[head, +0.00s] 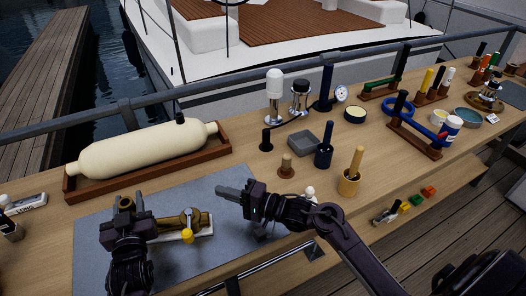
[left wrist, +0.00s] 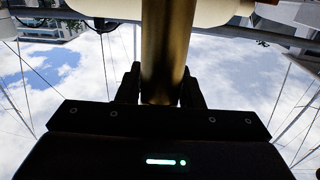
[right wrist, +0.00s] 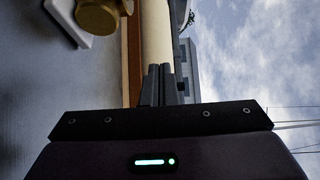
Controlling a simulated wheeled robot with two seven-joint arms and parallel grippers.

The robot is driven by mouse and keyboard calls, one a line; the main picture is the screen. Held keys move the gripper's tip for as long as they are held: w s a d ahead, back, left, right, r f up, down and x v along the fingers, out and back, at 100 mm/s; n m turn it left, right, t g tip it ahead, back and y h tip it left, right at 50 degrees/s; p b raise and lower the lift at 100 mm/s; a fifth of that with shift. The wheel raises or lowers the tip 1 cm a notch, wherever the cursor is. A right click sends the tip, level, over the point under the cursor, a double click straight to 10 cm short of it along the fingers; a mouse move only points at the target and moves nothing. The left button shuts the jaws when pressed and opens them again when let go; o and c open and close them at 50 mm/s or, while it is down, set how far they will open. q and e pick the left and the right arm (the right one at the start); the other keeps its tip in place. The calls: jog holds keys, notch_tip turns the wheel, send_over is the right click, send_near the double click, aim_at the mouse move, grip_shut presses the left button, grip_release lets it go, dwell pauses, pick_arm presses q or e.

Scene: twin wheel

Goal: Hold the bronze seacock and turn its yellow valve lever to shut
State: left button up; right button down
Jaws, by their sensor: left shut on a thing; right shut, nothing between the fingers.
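The bronze seacock (head: 190,218) lies on the grey mat over a white base (head: 205,232). Its yellow lever knob (head: 187,237) shows at the front, below the bronze body. My left gripper (head: 127,204) is shut on the left end of the seacock; its bronze pipe (left wrist: 165,50) stands between the fingers in the left wrist view. My right gripper (head: 224,192) is shut and empty above the mat, up and to the right of the seacock. A round bronze part (right wrist: 97,16) shows at the top left of the right wrist view, apart from the fingers. The lever's joint is too small to judge.
A cream cylinder (head: 140,150) lies in a wooden tray (head: 70,185) behind the mat. The grey mat (head: 90,215) is otherwise mostly clear.

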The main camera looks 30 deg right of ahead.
pick_arm(q)
jog(key=shift+f, duration=0.1)
pick_arm(e)
jog(key=shift+w+d+n+g+y, duration=0.1)
jog(key=shift+w+n+g+y, duration=0.75)
jog(key=shift+g+y, duration=0.2)
jog(key=shift+s+d+f, duration=0.1)
jog(key=shift+s+d, duration=0.15)
pick_arm(q)
jog(key=shift+d, duration=0.1)
pick_arm(e)
jog(key=v, duration=0.9)
jog(key=w+d+r+n+t+h, duration=0.1)
jog(key=w+d+r+n+h, duration=0.2)
jog(key=w+d+r+n, duration=0.2)
jog(key=w+d, duration=0.1)
jog(key=w, duration=0.2)
jog(key=shift+w+t, duration=0.35)
jog(key=shift+w, duration=0.05)
jog(key=shift+d+r, duration=0.1)
jog(key=shift+d, duration=0.05)
pick_arm(q)
jog(key=o, duration=1)
jog(key=shift+o, duration=0.2)
